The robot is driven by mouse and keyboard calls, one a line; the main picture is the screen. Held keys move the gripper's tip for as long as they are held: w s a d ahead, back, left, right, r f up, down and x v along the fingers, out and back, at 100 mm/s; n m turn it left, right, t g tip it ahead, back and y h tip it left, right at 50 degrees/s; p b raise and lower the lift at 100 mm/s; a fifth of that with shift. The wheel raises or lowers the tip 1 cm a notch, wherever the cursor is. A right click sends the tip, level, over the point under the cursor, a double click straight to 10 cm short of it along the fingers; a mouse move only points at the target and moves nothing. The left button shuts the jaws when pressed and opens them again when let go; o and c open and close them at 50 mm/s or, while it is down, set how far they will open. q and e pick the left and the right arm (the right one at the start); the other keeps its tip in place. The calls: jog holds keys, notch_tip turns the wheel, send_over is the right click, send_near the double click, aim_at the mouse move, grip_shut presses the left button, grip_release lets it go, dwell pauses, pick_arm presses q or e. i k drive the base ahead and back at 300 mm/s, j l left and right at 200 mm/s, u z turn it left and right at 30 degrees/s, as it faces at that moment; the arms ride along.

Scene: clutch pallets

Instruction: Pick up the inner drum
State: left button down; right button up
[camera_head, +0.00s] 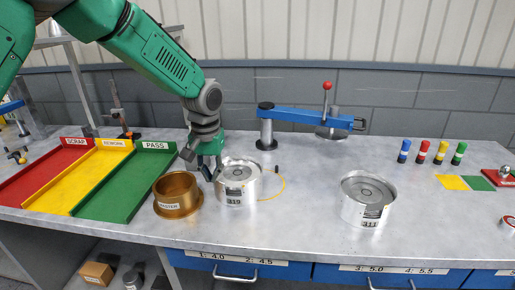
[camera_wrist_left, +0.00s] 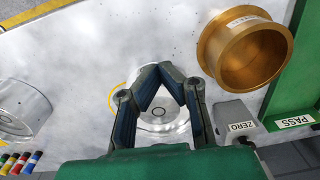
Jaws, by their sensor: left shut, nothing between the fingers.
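Two silver drums stand on the grey bench. I cannot tell from the labels which is the inner drum. My left gripper (camera_head: 208,172) is at the left side of the 310 drum, pointing down. In the left wrist view, the fingers (camera_wrist_left: 164,68) meet at their tips with nothing between them. A drum (camera_wrist_left: 160,128) shows behind them, partly hidden. The other silver drum (camera_wrist_left: 18,106) is at the left edge. My right gripper is not in view.
A brass MASTER ring (camera_head: 178,192) stands close left of the gripper. A grey ZERO box (camera_wrist_left: 238,122) is beside the fingers. Red, yellow and green PASS (camera_head: 125,185) trays lie left. A blue arm fixture (camera_head: 300,115) stands behind.

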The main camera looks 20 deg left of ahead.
aim_at(238, 180)
jog(key=i, duration=0.95)
